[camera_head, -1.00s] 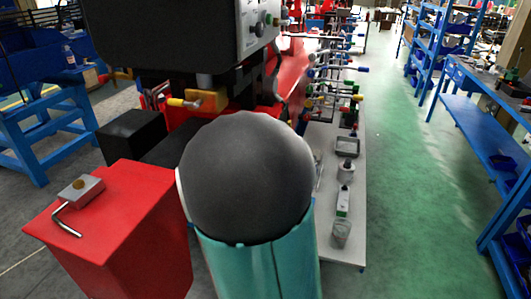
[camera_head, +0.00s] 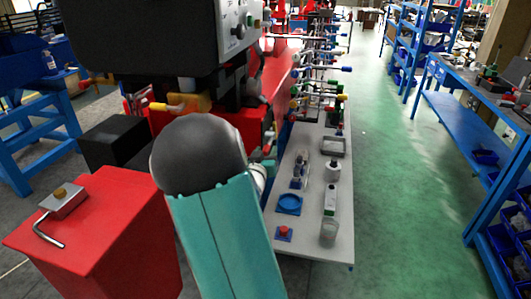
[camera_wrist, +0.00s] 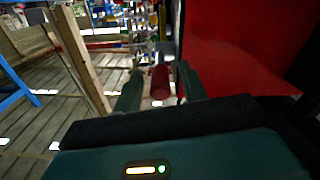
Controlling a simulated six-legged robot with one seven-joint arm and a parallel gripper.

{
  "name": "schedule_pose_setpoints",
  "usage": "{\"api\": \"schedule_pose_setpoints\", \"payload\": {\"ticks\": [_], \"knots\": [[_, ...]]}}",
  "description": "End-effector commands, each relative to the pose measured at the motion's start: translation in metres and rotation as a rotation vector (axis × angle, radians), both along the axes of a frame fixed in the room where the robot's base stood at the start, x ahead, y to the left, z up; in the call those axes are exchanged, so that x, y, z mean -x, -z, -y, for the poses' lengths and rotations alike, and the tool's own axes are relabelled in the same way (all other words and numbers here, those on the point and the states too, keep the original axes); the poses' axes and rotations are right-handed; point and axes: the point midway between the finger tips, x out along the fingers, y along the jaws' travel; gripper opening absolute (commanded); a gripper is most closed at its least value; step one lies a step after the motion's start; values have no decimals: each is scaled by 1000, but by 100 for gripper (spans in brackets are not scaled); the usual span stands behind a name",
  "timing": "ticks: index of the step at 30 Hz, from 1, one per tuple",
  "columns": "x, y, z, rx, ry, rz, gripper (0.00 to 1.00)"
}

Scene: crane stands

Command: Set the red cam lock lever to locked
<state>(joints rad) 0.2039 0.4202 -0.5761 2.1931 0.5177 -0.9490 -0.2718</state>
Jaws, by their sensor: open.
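In the wrist view, a red cylindrical grip (camera_wrist: 160,83), which looks like the lever's handle, points towards the camera between the two dark green fingers of my gripper (camera_wrist: 158,78). The fingers stand apart, one on each side of the grip. I cannot tell whether either touches it. The lever's pivot and its locked or unlocked position cannot be made out. In the head view, my teal arm hides the gripper and I cannot pick out the lever.
A red pedestal (camera_head: 110,225) carrying a metal block (camera_head: 64,200) with a bent rod stands left.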

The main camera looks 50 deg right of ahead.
Motion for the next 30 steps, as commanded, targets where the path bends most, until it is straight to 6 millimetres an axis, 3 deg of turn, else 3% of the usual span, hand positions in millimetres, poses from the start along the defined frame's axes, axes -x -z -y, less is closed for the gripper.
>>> {"api": "schedule_pose_setpoints", "payload": {"ticks": [8,15,30], "knots": [[-1,0,2,-1,-1,0,41],[-1,0,2,-1,0,0,0],[-7,3,2,15,-1,4,0]]}}
